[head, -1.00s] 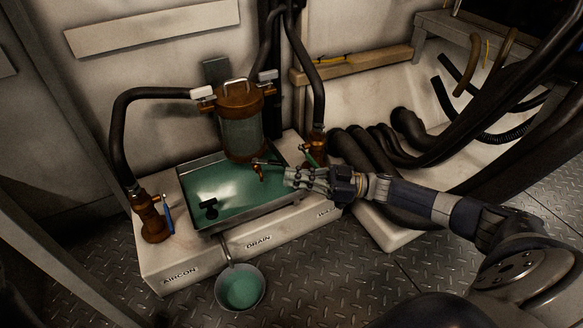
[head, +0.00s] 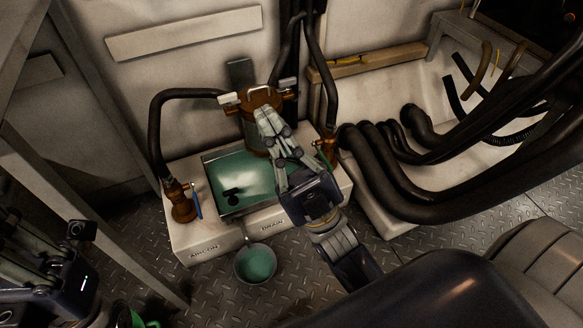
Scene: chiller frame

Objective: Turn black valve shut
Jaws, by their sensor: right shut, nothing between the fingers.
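A small black T-shaped handle (head: 232,193), which looks like the black valve, stands in the green liquid near the front left of the metal tray (head: 220,216). My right gripper (head: 267,118) is shut and empty. Its fingers point up and away in front of the orange-brown canister (head: 262,97), to the right of the black handle and apart from it. They hide much of the canister and the tray's right part. I cannot tell whether they touch the canister. My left gripper (head: 62,262) is at the lower left, far from the tray; its finger opening is unclear.
The tray sits on a white base labelled AIRCON and DRAIN (head: 225,242). A pan of green liquid (head: 256,263) is in front. Brown fittings with black hoses (head: 182,203) flank the tray. Thick black hoses (head: 400,185) fill the right. Room above the tray's left half is clear.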

